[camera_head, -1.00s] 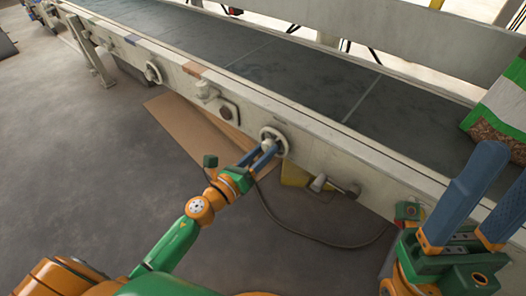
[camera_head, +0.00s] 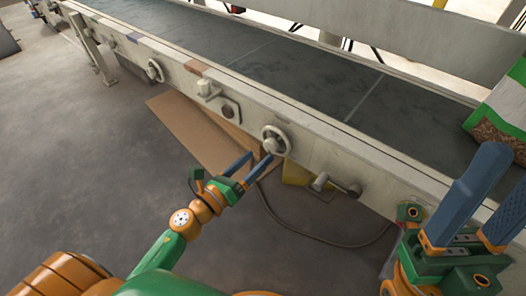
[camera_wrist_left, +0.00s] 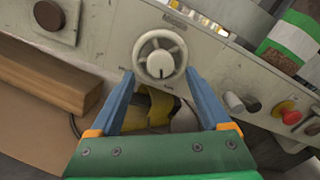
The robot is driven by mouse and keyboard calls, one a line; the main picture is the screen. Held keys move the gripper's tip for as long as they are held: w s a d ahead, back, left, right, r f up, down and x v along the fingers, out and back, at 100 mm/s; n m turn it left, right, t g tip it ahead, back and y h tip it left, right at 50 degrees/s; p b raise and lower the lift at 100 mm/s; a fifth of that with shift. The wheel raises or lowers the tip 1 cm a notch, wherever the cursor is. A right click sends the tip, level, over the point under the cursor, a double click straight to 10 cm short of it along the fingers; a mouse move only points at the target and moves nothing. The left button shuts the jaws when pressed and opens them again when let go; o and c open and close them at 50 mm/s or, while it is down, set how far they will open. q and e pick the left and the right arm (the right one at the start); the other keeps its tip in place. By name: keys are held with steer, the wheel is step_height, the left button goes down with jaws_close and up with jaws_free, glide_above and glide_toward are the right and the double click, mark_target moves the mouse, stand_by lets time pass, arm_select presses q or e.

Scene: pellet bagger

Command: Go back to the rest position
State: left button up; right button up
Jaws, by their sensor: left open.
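My left gripper (camera_head: 255,166) is open and empty, just in front of and a little below a handwheel (camera_head: 276,140) on the side of the conveyor frame. In the left wrist view the same handwheel (camera_wrist_left: 160,57) shows beyond and between the two blue fingertips, apart from them. My right gripper (camera_head: 481,205) is at the right edge of the head view, fingers up and spread apart, with nothing between them. Its fingers stand in front of the conveyor.
The conveyor belt (camera_head: 300,75) runs diagonally across the back. A green and white bag (camera_head: 499,108) of brown pellets lies on it at right. Below the frame are a cardboard sheet (camera_head: 190,130) and a dark cable (camera_head: 335,243). A red button (camera_wrist_left: 285,108) sits right of the handwheel. Floor at left is clear.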

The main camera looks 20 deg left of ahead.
arm_select(q)
steer(key=shift+v, duration=1.45)
